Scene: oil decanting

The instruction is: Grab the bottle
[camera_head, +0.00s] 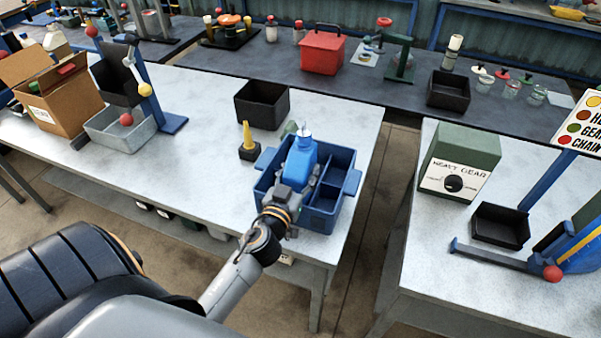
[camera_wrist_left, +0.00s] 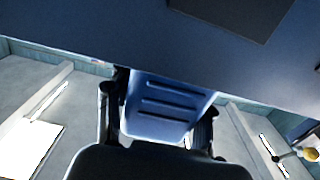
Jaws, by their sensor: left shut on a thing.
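The blue bottle (camera_head: 299,160) with a pale cap stands out over the blue divided tray (camera_head: 345,158) in the head view. My left gripper (camera_head: 283,194) is shut on the bottle from the near side. In the left wrist view, the ribbed blue face of the bottle (camera_wrist_left: 165,105) sits between the two dark fingers of my left gripper (camera_wrist_left: 158,128). The bottle's lower part is hidden by the gripper and the tray, so I cannot tell whether it touches the tray floor. My right gripper does not show.
A black bin (camera_head: 262,104) and a small black stand with a yellow tip (camera_head: 248,143) are behind and left of the tray. A gap separates this table from the right table, which holds a green heavy gear box (camera_head: 458,160). The table's left middle is clear.

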